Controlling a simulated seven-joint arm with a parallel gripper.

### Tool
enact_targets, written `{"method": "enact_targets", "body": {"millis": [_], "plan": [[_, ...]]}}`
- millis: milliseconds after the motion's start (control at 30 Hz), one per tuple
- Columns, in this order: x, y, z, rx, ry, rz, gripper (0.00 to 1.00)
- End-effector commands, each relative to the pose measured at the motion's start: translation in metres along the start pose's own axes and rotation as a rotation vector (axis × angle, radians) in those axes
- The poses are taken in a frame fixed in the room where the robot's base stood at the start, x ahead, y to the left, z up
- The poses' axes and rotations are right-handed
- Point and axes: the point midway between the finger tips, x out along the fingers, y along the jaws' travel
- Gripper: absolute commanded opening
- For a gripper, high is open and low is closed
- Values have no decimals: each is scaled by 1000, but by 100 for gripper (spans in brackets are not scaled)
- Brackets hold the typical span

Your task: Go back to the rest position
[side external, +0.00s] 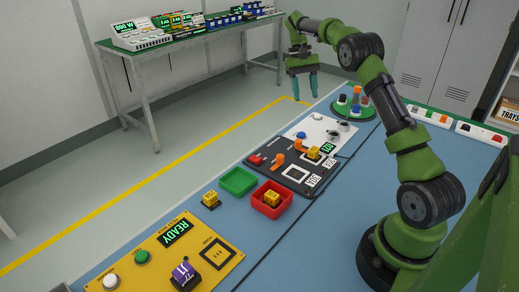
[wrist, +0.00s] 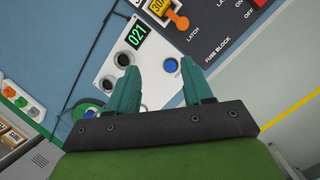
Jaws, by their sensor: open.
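My green arm holds my gripper (side external: 304,88) raised at the far end of the blue bench, to the left of the green turntable (side external: 338,112). Its two teal fingers are apart and nothing is between them. The fingers hide part of that panel.
A black fuse panel (side external: 262,171) holds a yellow block (side external: 313,152). A red tray (side external: 257,208) holds another yellow block (side external: 271,198); a green tray (side external: 238,181) looks empty. A third yellow block (side external: 210,200) lies nearby. A yellow READY panel (side external: 205,272) is at front.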

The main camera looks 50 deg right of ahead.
Motion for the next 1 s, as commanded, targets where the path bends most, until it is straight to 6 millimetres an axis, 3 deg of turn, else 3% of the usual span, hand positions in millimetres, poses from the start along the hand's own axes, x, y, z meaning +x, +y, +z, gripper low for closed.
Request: {"method": "enact_targets", "body": {"millis": [267, 467, 800, 1000], "plan": [[-21, -38, 71, -115, 223, -54, 50], [-23, -70, 144, -180, 403, -166, 50], [9, -97, 273, -274, 653, -400, 50], [32, -95, 326, -356, 734, -493, 50]]}}
